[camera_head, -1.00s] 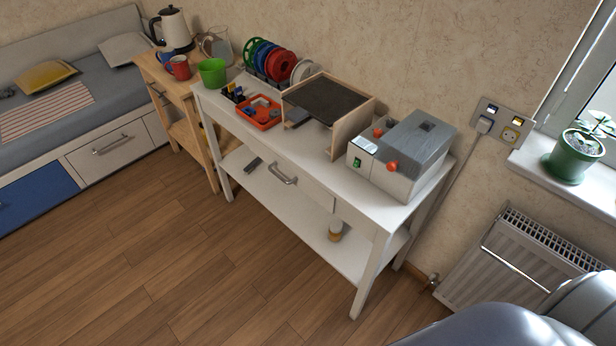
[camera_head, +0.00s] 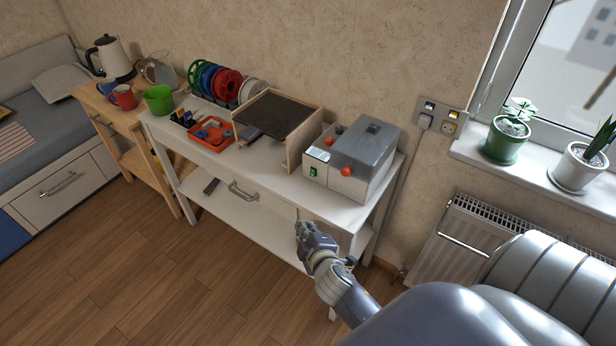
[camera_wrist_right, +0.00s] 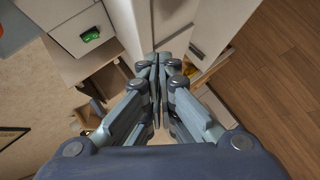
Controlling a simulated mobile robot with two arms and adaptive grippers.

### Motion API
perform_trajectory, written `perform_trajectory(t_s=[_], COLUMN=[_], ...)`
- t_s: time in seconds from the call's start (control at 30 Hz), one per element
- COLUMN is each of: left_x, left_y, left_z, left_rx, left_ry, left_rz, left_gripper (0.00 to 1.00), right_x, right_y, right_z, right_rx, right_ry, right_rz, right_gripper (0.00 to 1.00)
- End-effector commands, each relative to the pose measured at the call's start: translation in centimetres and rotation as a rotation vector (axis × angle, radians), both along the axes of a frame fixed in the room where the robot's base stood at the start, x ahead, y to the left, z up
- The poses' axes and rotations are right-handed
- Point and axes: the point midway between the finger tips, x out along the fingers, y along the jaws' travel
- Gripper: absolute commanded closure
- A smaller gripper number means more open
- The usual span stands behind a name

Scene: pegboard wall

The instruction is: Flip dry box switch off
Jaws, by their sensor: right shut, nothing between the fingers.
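The dry box (camera_head: 362,150), a grey box with a lid and orange-red knobs, stands at the right end of the white workbench. Its green switch (camera_head: 313,172) is on the front face, low and left, below a small pale panel. The switch also shows in the right wrist view (camera_wrist_right: 91,35), upper left; I cannot tell its position. My right gripper (camera_head: 298,218) is shut and empty, below the switch in the picture and apart from it, in front of the bench's front edge. Its closed fingers show in the right wrist view (camera_wrist_right: 158,62). My left gripper is not in view.
A wooden frame with a dark top (camera_head: 270,113), an orange tray (camera_head: 211,133) and a rack of coloured spools (camera_head: 222,84) stand left of the dry box. A wall socket (camera_head: 437,118) and a radiator (camera_head: 470,235) are to the right. The floor in front is clear.

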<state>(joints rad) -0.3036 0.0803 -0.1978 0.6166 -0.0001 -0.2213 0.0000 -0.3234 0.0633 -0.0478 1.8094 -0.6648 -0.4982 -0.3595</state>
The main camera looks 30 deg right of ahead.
Motion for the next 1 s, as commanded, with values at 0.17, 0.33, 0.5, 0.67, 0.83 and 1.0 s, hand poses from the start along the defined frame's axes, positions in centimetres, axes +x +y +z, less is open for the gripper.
perform_trajectory(t_s=[0.17,0.33,0.5,0.67,0.83,1.0], left_x=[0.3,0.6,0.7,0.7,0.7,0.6], left_y=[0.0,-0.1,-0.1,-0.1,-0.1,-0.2], left_z=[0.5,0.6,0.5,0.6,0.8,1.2], left_rx=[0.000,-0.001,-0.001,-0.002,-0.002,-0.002], left_ry=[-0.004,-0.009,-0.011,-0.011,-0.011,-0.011], left_rz=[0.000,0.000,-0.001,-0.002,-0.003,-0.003], left_gripper=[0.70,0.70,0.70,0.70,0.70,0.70], right_x=[1.0,1.1,1.1,1.2,2.4,5.0], right_y=[-1.4,-1.8,-1.8,-1.8,-2.2,-3.2], right_z=[6.5,8.5,8.6,8.5,8.3,7.5], right_rx=[-0.094,-0.125,-0.126,-0.125,-0.126,-0.125], right_ry=[-0.090,-0.117,-0.118,-0.118,-0.119,-0.118], right_rz=[-0.013,-0.020,-0.021,-0.020,-0.019,-0.021], right_gripper=[1.00,1.00,1.00,1.00,1.00,1.00])
